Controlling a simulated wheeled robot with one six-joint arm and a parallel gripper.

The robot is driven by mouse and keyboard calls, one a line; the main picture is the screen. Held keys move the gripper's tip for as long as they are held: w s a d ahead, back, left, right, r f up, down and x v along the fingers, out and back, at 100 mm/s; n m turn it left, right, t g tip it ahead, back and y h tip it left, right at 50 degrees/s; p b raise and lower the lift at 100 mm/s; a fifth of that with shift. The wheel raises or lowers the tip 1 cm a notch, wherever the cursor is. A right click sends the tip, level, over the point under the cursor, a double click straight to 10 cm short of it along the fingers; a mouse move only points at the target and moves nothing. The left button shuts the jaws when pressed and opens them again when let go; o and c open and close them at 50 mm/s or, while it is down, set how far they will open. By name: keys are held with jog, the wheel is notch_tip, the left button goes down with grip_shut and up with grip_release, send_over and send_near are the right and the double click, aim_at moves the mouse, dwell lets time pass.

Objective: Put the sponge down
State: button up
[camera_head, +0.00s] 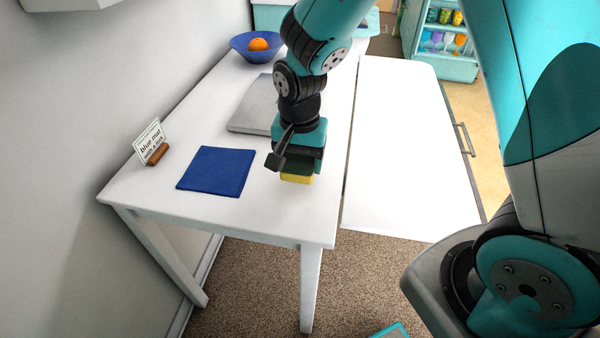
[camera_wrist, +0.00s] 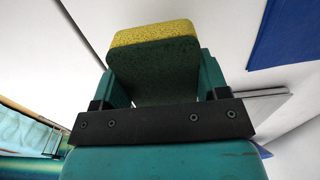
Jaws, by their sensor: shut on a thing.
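The sponge (camera_head: 297,179) is yellow with a dark green side. My gripper (camera_head: 298,165) is shut on it, over the white table, to the right of the blue mat. In the wrist view the sponge (camera_wrist: 152,65) sits between the two teal fingers of my gripper (camera_wrist: 153,85). The gripper hides part of the sponge in the head view. I cannot tell whether the sponge touches the table.
The blue mat (camera_head: 216,171) lies bare on the white table (camera_head: 265,215). A small sign (camera_head: 151,142) stands left of it. A grey board (camera_head: 252,110) lies behind the gripper. A blue bowl (camera_head: 241,48) with an orange (camera_head: 258,44) stands farther back. A white surface (camera_head: 395,150) adjoins at right.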

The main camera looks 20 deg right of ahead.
jog(key=shift+f, duration=1.8)
jog(key=shift+f, duration=0.1)
jog(key=shift+f, duration=0.3)
jog(key=o, duration=0.9)
jog(key=shift+r+b, duration=0.1)
jog(key=shift+b, duration=0.2)
